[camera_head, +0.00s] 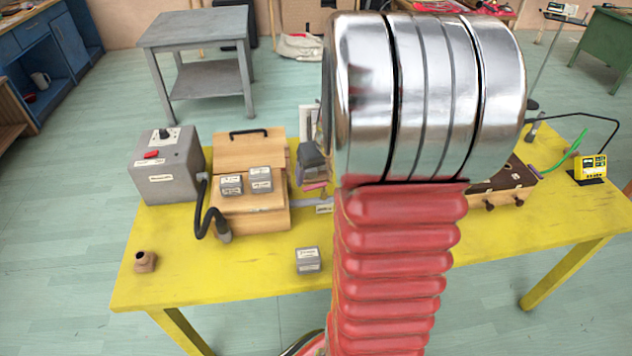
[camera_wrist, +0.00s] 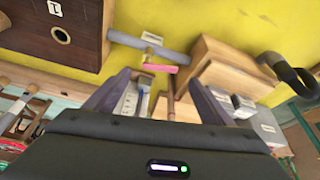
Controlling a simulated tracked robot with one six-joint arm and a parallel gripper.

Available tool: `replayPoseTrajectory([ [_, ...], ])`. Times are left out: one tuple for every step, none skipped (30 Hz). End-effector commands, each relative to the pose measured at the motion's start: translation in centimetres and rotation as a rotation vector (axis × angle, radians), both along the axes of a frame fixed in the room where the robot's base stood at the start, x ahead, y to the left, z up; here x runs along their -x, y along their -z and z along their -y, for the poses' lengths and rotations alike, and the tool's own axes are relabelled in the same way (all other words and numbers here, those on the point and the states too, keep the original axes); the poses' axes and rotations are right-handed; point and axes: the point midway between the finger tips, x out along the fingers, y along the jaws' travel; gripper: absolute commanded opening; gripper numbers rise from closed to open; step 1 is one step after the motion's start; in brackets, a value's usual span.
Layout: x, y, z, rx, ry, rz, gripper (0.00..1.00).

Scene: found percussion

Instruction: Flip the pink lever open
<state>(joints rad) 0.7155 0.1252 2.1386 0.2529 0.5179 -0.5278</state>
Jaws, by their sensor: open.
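The pink lever (camera_wrist: 160,68) shows in the wrist view as a short pink bar on a slim brown upright, just beyond my open fingertips. My gripper (camera_wrist: 155,88) is open, with one dark finger on each side and no held object visible between them. In the head view my gripper (camera_head: 311,158) is partly hidden by my arm, and a bit of the pink lever (camera_head: 316,186) shows just below it. A grey bar (camera_wrist: 140,44) lies beyond the lever. I cannot tell whether a finger touches the lever.
A wooden box (camera_head: 240,212) with small grey blocks stands left of the lever on the yellow table (camera_head: 220,270). A grey box (camera_head: 165,180) with a red switch and black hose is further left. A dark wooden box (camera_wrist: 60,38) is close on the other side. The front table is mostly clear.

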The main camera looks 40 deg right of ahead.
Motion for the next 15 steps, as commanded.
replayPoseTrajectory([
  [-0.2,0.7,0.0,-0.003,-0.001,-0.002,0.76],
  [-0.4,1.0,0.1,-0.002,-0.001,-0.001,0.76],
  [-0.5,1.5,0.2,-0.003,-0.001,-0.002,0.76],
  [-0.6,1.8,0.2,-0.003,-0.001,-0.002,0.76],
  [-0.8,2.1,0.3,-0.003,-0.001,-0.002,0.76],
  [-0.9,2.6,0.3,-0.002,0.000,-0.002,0.76],
  [-1.1,2.9,0.4,-0.002,0.000,-0.002,0.76],
  [-1.2,3.2,0.4,-0.003,-0.001,-0.002,0.76],
  [-1.3,3.6,0.5,-0.002,0.000,-0.002,0.76],
  [-1.4,3.8,0.6,-0.002,0.000,-0.002,0.76],
  [-1.5,4.1,0.6,-0.002,0.001,-0.001,0.76],
  [-1.6,4.3,0.6,-0.003,0.000,-0.001,0.76],
  [-1.7,4.5,0.6,-0.002,-0.001,-0.001,0.76],
  [-1.7,4.6,0.7,-0.001,0.000,-0.001,0.76],
  [-1.8,4.8,0.7,-0.001,0.000,-0.001,0.76],
])
